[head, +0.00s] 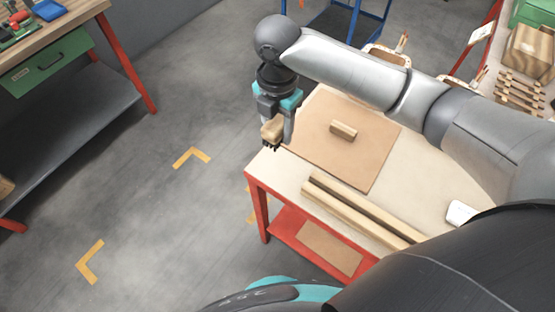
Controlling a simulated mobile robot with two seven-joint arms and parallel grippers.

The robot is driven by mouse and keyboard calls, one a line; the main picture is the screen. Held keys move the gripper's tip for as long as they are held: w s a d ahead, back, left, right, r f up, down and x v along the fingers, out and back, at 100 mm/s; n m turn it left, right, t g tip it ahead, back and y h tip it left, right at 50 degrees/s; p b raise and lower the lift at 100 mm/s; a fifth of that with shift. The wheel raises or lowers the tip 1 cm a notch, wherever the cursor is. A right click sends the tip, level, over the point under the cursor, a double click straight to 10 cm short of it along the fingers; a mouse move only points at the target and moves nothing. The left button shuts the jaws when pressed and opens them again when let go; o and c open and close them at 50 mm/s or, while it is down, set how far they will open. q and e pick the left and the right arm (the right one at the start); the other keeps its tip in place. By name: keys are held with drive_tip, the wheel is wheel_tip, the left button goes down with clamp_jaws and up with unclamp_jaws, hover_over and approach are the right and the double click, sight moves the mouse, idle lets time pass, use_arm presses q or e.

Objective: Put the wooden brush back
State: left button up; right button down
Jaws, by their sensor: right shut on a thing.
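The wooden brush (271,130) is a small light-wood block with dark bristles below it. My right gripper (275,118) is shut on it and points down. The brush hangs at the left corner of the cream worktable (440,170), apparently above the table's edge. Its height over the table is hard to tell. The gripper partly hides the brush's top. My left gripper is not in view.
A brown board (375,165) lies on the table with a small wooden block (343,130) on it. Long wooden bars (362,213) lie along the near edge. A white object (460,212) lies at the right. A workbench (50,50) stands at the left; grey floor lies between.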

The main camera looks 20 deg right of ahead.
sight(277, 165)
wheel_tip(277, 165, down, 12)
drive_tip(key=b, duration=0.2)
drive_tip(key=shift+f+b, duration=0.15)
drive_tip(key=shift+b, duration=0.15)
drive_tip(key=shift+f, duration=0.15)
drive_tip(key=shift+c, duration=1.7)
unclamp_jaws()
wheel_tip(277, 165, up, 12)
drive_tip(key=p, duration=0.3)
drive_tip(key=shift+r, duration=0.2)
